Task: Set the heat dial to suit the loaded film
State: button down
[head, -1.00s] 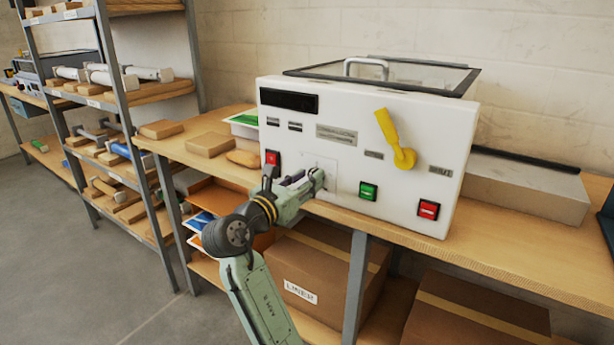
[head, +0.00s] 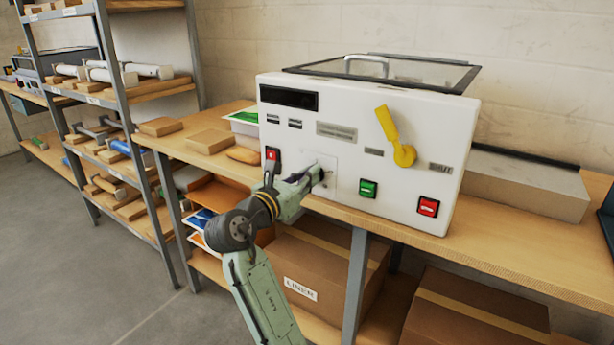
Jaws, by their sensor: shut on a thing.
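The white roll laminator (head: 285,135) stands on the wooden bench. My gripper (head: 322,174) is at a square plate (head: 331,160) low on its front panel. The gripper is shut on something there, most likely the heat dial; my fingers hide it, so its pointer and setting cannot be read. The loaded film cannot be made out. The dark display (head: 289,98) at the upper left of the panel shows no readable figures.
A yellow lever (head: 389,125), a green switch (head: 368,188) and red switches (head: 428,207) (head: 272,156) are on the panel. A glass lid (head: 390,72) tops the machine. Boxes (head: 315,275) sit under the bench (head: 515,250); shelves (head: 125,75) stand left.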

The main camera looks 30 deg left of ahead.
jog(key=shift+m, duration=0.3)
jog(key=shift+a+f+n+b, duration=0.1)
jog(key=shift+f+n+b, duration=0.25)
jog(key=shift+n+b, duration=3.5)
jog(key=shift+a+f+n+b, duration=0.1)
jog(key=shift+f+n+b, duration=0.65)
jog(key=shift+n, duration=5.65)
jog(key=shift+a+n+b, duration=0.1)
jog(key=shift+n+b, duration=2.75)
jog(key=shift+n, duration=2.3)
